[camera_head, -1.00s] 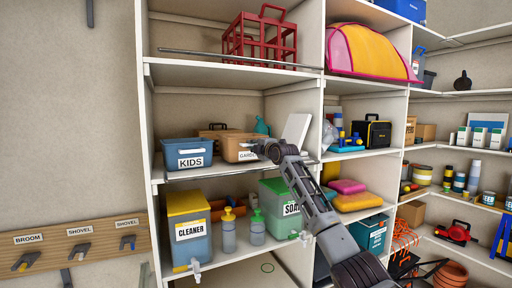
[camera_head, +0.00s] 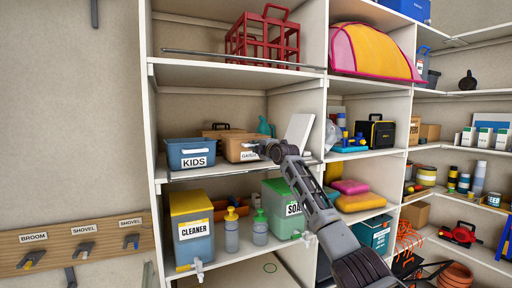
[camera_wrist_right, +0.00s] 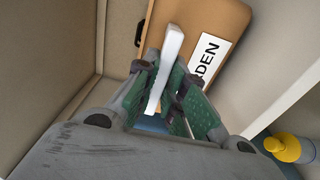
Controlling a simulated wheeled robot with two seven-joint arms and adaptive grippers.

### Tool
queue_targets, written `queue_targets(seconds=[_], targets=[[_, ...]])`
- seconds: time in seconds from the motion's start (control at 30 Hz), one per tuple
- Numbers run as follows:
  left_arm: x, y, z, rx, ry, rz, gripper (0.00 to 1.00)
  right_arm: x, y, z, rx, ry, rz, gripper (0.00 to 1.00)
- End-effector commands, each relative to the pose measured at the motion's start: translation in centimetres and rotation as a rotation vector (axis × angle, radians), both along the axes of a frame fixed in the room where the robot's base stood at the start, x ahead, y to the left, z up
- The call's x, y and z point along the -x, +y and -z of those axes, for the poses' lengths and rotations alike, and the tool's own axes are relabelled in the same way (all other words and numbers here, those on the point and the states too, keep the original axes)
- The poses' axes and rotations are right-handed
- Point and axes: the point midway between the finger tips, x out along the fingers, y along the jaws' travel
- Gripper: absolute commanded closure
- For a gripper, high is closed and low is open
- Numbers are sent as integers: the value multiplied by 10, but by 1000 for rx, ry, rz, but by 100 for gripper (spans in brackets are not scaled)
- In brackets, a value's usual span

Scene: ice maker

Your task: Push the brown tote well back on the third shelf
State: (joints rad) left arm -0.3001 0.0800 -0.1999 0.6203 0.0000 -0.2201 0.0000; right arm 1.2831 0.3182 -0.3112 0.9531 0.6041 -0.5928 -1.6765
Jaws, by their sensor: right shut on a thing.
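The brown tote (camera_head: 236,151) with a white GARDEN label sits on the third shelf, right of the blue KIDS tote (camera_head: 190,156). In the right wrist view, the tote's brown face (camera_wrist_right: 205,22) fills the top, with the letters DEN readable. My right gripper (camera_head: 262,148) is at the right front of the tote and covers part of it. In the wrist view its jaws (camera_wrist_right: 168,95) with green pads are close together around a narrow white bar (camera_wrist_right: 168,62). Whether the gripper touches the tote is unclear. My left gripper is out of view.
A brown case (camera_head: 220,131) and a teal can (camera_head: 265,127) stand behind the tote. A white panel (camera_head: 299,130) leans to its right. Below are a CLEANER bin (camera_head: 192,230), spray bottles (camera_head: 231,231) and a green bin (camera_head: 275,201). A shelf divider bounds the right side.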

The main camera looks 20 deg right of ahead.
Motion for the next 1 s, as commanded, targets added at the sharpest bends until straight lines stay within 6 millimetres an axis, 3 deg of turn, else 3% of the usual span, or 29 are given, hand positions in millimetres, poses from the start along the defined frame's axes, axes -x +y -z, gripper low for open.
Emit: queue_targets(seconds=[0.8, 0.83, 1.0], targets=[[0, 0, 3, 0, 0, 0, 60, 0, 0, 8, -1, -4, 0, 100], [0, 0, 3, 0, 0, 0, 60, 1, 0, 8, -1, -4, 0, 86], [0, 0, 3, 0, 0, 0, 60, 0, 0, 8, 0, -3, 0, 64]])
